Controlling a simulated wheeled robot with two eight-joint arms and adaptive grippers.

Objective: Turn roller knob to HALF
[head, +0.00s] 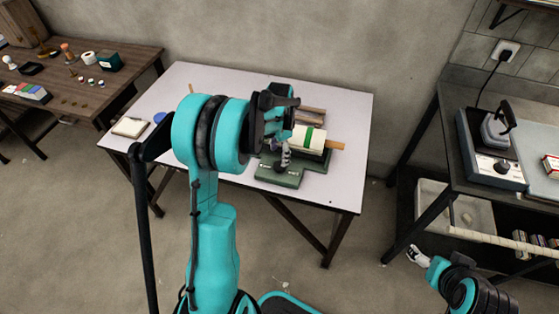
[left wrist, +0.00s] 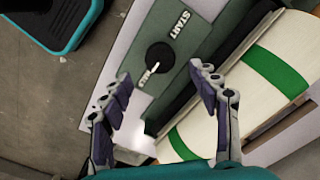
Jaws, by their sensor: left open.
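The roller machine has a green base (head: 281,177) and a cream roller (head: 312,141) with a green band; it stands on the white table. In the left wrist view, the round black roller knob (left wrist: 160,57) sits on the green panel between a START label (left wrist: 180,25) and a second white label (left wrist: 149,74) that looks like HALF.
The white table (head: 345,108) also holds a pale pad (head: 130,127) and a blue disc (head: 160,117) at left. A wooden bench (head: 120,52) with small items stands at far left. A dark bench at right carries a pressing device (head: 492,165).

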